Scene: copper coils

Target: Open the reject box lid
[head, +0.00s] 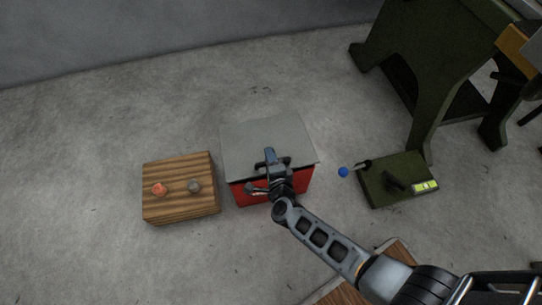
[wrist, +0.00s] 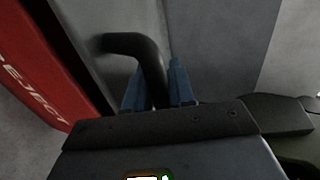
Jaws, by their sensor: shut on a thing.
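The red reject box (head: 240,193) stands on the floor at the middle of the head view. Its grey lid (head: 262,132) lies over the top and looks closed. The box's red side (wrist: 30,65) with the letters "REJECT" shows at the left of the wrist view. A dark bent handle (wrist: 125,43) on the lid runs between the blue fingers of my gripper (wrist: 160,75). My gripper (head: 270,160) is at the lid's near edge, shut on this handle. My wrist hides part of the box front in the head view.
A wooden block (head: 180,205) with two small coil-like pieces stands left of the box. A green machine stand (head: 430,60) is at upper right. Floor behind the box is clear.

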